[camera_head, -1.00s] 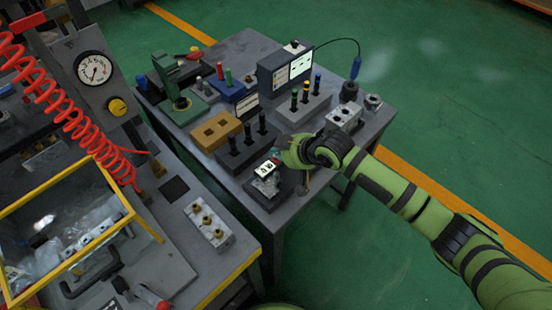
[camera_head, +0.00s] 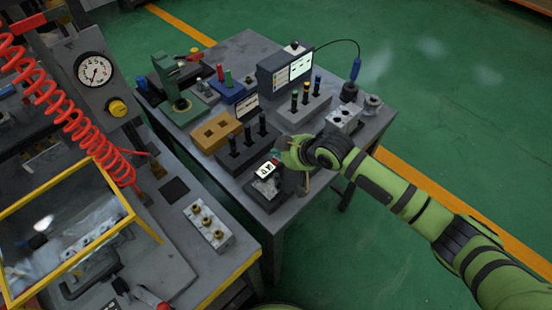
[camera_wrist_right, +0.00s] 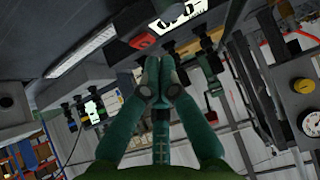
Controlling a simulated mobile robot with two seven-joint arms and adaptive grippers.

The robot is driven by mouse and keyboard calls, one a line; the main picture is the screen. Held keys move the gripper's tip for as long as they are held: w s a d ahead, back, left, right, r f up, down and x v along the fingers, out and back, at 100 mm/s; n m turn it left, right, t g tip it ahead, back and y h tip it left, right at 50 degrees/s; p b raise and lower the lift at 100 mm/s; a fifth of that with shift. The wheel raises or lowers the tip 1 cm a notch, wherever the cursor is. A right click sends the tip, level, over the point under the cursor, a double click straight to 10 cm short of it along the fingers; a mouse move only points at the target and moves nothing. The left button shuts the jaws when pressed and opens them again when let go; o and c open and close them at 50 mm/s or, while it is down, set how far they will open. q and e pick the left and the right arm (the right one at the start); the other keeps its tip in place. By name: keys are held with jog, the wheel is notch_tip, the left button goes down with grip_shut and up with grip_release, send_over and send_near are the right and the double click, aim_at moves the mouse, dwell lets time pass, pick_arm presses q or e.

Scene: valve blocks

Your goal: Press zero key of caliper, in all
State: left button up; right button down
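The caliper's display (camera_head: 265,171) shows dark characters on white, too small to read surely. The caliper lies in a dark holder (camera_head: 271,199) at the near edge of the grey table. My right gripper (camera_head: 279,157) is just behind and right of the display. In the right wrist view its teal fingertips (camera_wrist_right: 160,64) are together with nothing seen between them. The display (camera_wrist_right: 180,14) appears just beyond the tips there. The zero key is not distinguishable, and I cannot tell whether the fingertips touch the caliper. My left gripper is not in view.
Black plug gauges (camera_head: 248,132) in a dark block stand behind the caliper. A tan block (camera_head: 214,132), a green stand (camera_head: 181,104) and a readout box (camera_head: 286,70) stand farther back. A metal block (camera_head: 343,119) stands to the right. The left bench (camera_head: 222,277) adjoins the table.

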aim_at(277, 163)
jog(key=shift+f, duration=0.1)
jog(key=shift+f, duration=0.35)
jog(key=shift+f+b, duration=0.3)
jog(key=shift+f, duration=0.1)
dwell(0.6)
dwell(0.3)
jog(key=shift+r+p, duration=0.8)
jog(key=shift+p, duration=0.1)
notch_tip(277, 163, up, 5)
jog(key=p, duration=0.5)
jog(key=shift+r, duration=0.1)
